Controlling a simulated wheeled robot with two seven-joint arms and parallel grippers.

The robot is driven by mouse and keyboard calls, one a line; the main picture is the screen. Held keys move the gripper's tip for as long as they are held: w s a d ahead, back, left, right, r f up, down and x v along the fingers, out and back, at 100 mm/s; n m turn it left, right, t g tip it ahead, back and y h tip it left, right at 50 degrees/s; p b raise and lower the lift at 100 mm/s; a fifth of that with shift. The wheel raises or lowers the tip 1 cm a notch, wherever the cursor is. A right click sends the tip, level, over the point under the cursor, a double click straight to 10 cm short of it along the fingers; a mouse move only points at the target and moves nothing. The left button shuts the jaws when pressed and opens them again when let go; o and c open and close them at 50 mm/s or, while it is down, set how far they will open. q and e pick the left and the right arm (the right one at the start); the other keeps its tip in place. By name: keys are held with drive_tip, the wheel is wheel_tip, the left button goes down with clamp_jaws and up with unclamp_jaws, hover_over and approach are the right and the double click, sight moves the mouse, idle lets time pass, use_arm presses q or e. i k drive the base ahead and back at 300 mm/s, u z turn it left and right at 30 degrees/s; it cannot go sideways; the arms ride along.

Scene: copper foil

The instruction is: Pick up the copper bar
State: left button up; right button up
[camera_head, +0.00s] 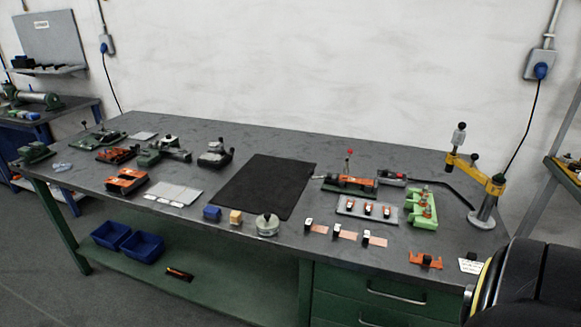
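Three small flat copper-coloured bars lie in a row near the front edge of the workbench, right of centre: a left copper bar (320,229), a middle copper bar (348,235) and a right copper bar (378,241). Each has a small black-and-white piece at its left end. I cannot tell which one the task means. Neither of my grippers shows. A dark rounded part with a yellow ring at the bottom right seems to belong to my own arm.
Blue bins (142,246) sit on the lower shelf.

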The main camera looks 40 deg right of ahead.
sight(347, 179)
drive_tip(key=z, duration=0.1)
drive_tip(key=i, duration=0.9)
drive_tip(key=z, duration=0.55)
